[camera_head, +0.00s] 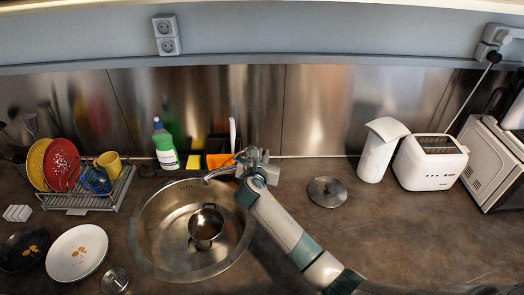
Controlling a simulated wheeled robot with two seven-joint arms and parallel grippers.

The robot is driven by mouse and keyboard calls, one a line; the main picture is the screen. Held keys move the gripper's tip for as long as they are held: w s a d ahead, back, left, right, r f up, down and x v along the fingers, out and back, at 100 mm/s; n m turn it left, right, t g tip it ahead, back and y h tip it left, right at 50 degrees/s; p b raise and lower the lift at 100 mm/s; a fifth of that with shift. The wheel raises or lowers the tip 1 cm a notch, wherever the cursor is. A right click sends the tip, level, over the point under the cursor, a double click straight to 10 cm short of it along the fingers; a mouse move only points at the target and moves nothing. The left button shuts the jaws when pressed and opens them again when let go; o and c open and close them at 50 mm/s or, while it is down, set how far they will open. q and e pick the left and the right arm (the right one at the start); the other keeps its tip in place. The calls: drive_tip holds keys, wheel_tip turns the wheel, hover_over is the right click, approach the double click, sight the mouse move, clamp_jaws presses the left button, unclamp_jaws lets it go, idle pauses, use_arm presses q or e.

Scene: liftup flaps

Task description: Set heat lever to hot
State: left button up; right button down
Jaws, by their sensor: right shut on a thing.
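The faucet spout (219,173) reaches left over the round metal sink (155,235) from its back right rim. My right gripper (247,161) is at the faucet's base end, shut on the faucet lever. The gripper covers the lever, so I cannot tell its exact angle. My right arm comes in from the lower right across the counter. My left gripper is not in view.
A pot (206,228) stands in the sink. A green-and-white soap bottle (164,146) and a dark caddy (217,148) stand behind it. A pot lid (327,191), a white canister (380,150) and a toaster (429,165) are to the right. The dish rack (80,203) is left.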

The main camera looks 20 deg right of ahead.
drive_tip(key=shift+w+d+r+g+p, duration=0.3)
drive_tip(key=shift+w+d+r+g, duration=0.1)
drive_tip(key=shift+g, duration=0.1)
drive_tip(key=shift+w+d+f+m+g+y, duration=0.15)
drive_tip(key=shift+w+d+m+g+y, duration=0.35)
drive_tip(key=shift+g+y, duration=0.6)
drive_tip(key=shift+w+d+f+m+g+y, duration=0.2)
drive_tip(key=shift+w+d+g+y, duration=0.6)
drive_tip(key=shift+g, duration=0.4)
drive_tip(key=shift+s+a, duration=0.1)
drive_tip(key=shift+a, duration=0.05)
drive_tip(key=c, duration=2.1)
unclamp_jaws()
drive_tip(key=shift+r, duration=0.1)
